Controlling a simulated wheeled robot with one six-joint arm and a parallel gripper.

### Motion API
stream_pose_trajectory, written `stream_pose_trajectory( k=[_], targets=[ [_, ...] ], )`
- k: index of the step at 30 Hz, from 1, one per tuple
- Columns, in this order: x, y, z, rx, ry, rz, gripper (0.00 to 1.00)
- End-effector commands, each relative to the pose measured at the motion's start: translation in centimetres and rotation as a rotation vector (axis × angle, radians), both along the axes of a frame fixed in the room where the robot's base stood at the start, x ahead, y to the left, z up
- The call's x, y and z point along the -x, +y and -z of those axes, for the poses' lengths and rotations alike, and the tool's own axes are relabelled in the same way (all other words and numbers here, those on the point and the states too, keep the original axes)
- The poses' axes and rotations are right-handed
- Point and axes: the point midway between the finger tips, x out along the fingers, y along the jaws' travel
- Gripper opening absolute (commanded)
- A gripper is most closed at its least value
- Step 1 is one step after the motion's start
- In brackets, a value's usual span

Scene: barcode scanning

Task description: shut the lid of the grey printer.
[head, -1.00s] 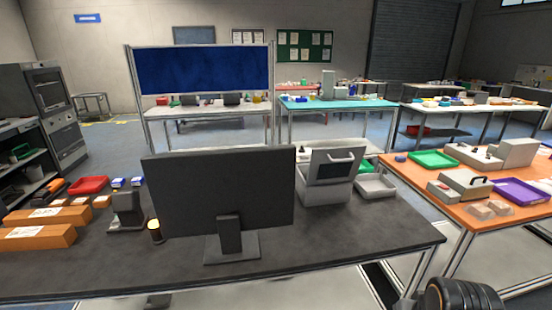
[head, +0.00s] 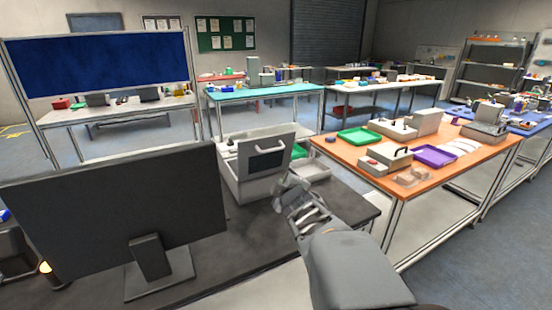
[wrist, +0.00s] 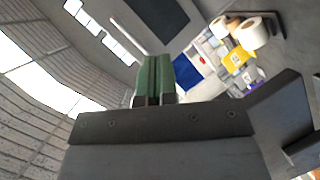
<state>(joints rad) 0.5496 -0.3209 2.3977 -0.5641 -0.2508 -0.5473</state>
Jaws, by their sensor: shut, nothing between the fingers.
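The grey printer (head: 240,183) stands on the dark table, right of the back of a black monitor. Its lid (head: 267,155), with a dark window and a pale handle, is raised and stands steeply tilted. My gripper (head: 288,188) is in front and to the right of the printer in the head view, near the lid's lower right. I cannot tell whether it touches the printer. In the wrist view my green fingertips (wrist: 153,72) are pressed together with nothing between them.
The black monitor (head: 115,215) fills the left of the dark table (head: 225,255). A pale tray (head: 312,172) lies behind the printer's right side. An orange table (head: 350,153) with green and purple trays stands to the right, across a gap.

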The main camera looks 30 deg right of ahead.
Motion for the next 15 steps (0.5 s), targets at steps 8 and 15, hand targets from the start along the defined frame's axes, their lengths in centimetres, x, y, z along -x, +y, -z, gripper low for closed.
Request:
stream_pose_trajectory(
  k=[8,15],
  targets=[
    [0.2,-4.1,-1.5,0.442,-0.127,-0.225,0.00],
    [0.6,-4.9,-1.9,0.577,-0.172,-0.309,0.00]
  ],
)
